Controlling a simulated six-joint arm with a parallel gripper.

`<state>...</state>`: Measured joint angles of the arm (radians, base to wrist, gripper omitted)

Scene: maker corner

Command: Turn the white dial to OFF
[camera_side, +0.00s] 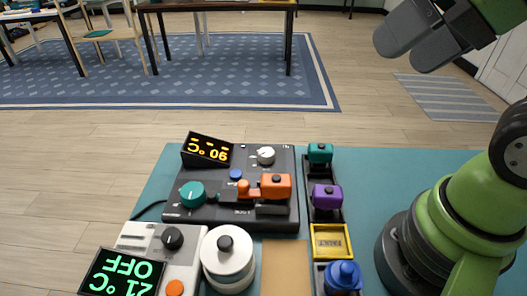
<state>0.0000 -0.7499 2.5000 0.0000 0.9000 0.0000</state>
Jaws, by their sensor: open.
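The white dial (265,155) is a small round knob at the back right of a dark control box (240,215). Its markings are too small to read. The box also carries a tilted display (207,150) with yellow characters, a teal knob (192,194), a blue button (236,174) and an orange block-shaped part (275,186). My gripper (412,45) is at the upper right, high above the table and well away from the white dial. Its dark fingers look apart and nothing shows between them.
A light grey device (188,245) with a black knob and a green display reading OFF stands at front left. A white lidded pot (228,255) is beside it. A tray column right of the box holds teal (320,153), purple (326,196) and blue (342,275) items.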

